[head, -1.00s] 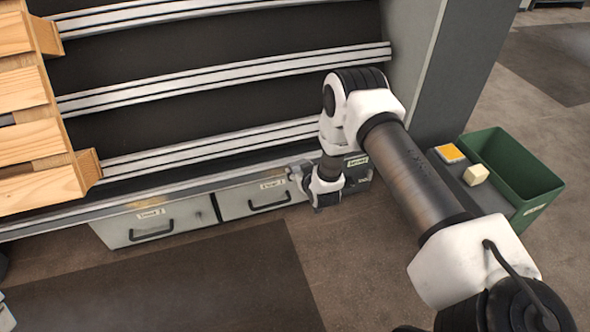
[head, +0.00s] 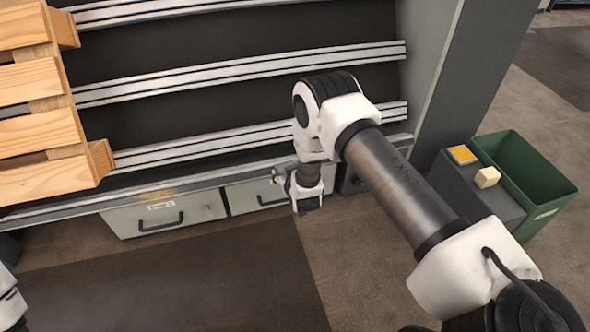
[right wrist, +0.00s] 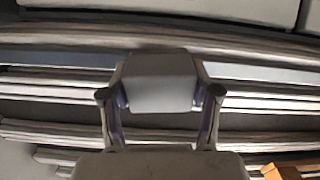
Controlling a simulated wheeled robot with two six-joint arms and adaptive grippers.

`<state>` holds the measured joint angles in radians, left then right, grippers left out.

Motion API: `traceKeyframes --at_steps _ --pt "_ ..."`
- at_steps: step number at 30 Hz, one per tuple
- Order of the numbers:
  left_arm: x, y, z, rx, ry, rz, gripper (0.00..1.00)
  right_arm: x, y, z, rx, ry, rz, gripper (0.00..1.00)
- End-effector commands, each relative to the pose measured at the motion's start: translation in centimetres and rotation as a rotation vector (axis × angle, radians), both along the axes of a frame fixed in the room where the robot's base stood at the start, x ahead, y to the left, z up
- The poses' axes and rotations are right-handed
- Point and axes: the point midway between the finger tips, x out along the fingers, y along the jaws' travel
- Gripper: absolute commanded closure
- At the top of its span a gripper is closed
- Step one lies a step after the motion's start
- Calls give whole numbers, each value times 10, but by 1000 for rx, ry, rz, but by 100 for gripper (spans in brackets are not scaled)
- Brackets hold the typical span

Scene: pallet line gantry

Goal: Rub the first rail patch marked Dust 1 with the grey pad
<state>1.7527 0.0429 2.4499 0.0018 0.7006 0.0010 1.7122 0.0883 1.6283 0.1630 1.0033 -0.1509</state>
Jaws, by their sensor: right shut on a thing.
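My right gripper (right wrist: 160,98) is shut on the grey pad (right wrist: 155,80), which sits between both fingers in the right wrist view. In the head view the right gripper (head: 280,173) is small, by the front rail (head: 228,176) above the second drawer. The pad cannot be made out there. A yellowish-brown dusty patch (head: 154,195) lies on the front rail to the left of the gripper, above the first drawer. No marking on it is readable. Whether the pad touches the rail cannot be told. My left gripper is not in view.
A wooden pallet (head: 45,125) rests on the rails at the left. Grey drawers (head: 190,208) sit below the front rail. A grey pillar (head: 440,80) stands right of the rails. A grey cabinet (head: 450,185) with a pale block (head: 487,177) stands beside a green bin (head: 530,175).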

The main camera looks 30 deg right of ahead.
Motion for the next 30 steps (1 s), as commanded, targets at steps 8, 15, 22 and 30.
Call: traceKeyframes --at_steps 8,15,22,30 --pt "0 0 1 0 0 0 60 3 17 1 0 -1 2 66" --pt "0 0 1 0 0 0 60 7 38 1 0 -1 0 66" --pt "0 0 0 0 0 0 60 10 49 0 -1 0 0 66" --pt "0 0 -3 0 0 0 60 18 74 -1 0 0 -1 66"
